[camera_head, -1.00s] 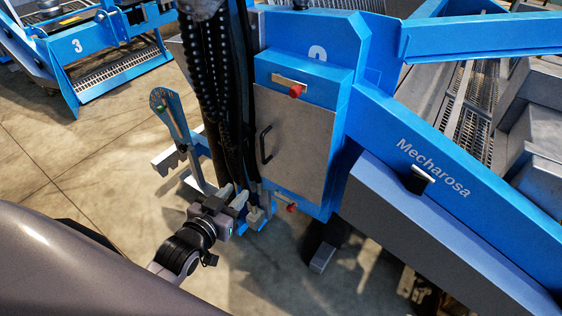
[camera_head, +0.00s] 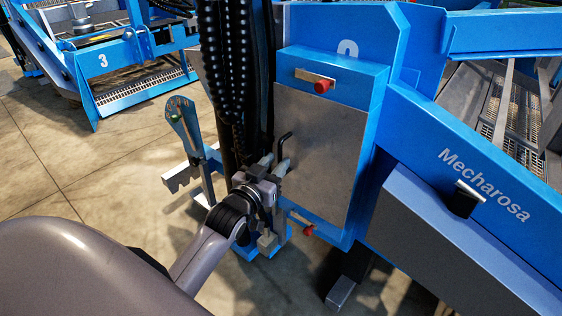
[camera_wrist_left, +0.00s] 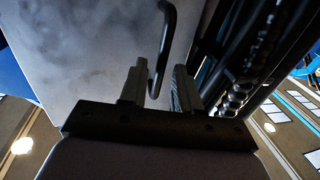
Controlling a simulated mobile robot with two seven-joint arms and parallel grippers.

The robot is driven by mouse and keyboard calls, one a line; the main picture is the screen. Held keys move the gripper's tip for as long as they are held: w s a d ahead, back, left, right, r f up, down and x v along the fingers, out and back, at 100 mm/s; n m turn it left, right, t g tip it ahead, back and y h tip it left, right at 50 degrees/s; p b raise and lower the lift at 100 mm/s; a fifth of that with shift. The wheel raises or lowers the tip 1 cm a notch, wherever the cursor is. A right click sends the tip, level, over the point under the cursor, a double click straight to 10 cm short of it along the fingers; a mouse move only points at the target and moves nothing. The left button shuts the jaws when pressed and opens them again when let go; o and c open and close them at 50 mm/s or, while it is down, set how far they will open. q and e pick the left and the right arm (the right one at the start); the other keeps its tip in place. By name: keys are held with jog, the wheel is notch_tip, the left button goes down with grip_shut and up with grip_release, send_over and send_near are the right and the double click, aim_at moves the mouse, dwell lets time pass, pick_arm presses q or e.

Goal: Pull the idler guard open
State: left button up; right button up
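The idler guard (camera_head: 318,150) is a flat grey panel on the blue machine housing, and it sits flush in its frame. Its black bar handle (camera_head: 284,142) is on the panel's left side. My left gripper (camera_head: 274,163) is at the lower end of the handle, with its fingers pointing up at it. In the left wrist view the fingers (camera_wrist_left: 158,75) are apart, and the handle (camera_wrist_left: 167,45) runs down between them, nearer the left finger. Whether either finger touches it cannot be told. My right gripper is not in view.
Red knobs (camera_head: 322,86) sit above and below (camera_head: 308,231) the panel. Black ribbed hoses (camera_head: 237,70) hang close to its left. A blue lever (camera_head: 184,125) stands farther left. A blue beam (camera_head: 470,175) slopes away at right. Open concrete floor (camera_head: 110,175) lies left.

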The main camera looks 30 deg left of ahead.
pick_arm(q)
jog(key=shift+w+a+b, duration=0.15)
jog(key=shift+w+b, duration=0.2)
jog(key=shift+w, duration=1.1)
grip_shut()
jog(key=shift+s, duration=0.1)
